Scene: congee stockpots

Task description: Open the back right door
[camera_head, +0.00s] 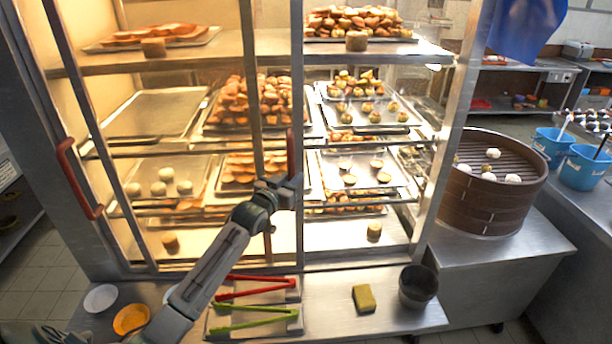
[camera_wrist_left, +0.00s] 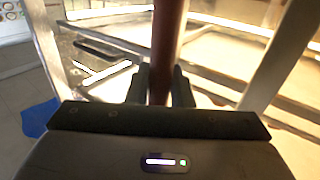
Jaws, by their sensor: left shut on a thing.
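A glass-fronted metal display cabinet (camera_head: 275,45) fills the middle of the head view. One dark red upright handle (camera_head: 291,152) is on the metal upright (camera_head: 298,90) near the middle of its front. My left gripper (camera_head: 288,186) is at the lower part of this handle. In the left wrist view the handle (camera_wrist_left: 166,45) passes between the two dark fingers, and the gripper (camera_wrist_left: 163,84) is shut on it. A second red handle (camera_head: 77,178) is on the left frame, apart from the gripper. I cannot tell for certain whether any door stands open. My right gripper is not in view.
Trays of buns and pastries (camera_head: 260,100) fill the shelves. Red tongs (camera_head: 255,288), green tongs (camera_head: 252,318), a yellow block (camera_head: 364,298) and a dark cup (camera_head: 418,286) are on the front counter. A brown steamer (camera_head: 497,190) and blue buckets (camera_head: 583,167) stand to the right.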

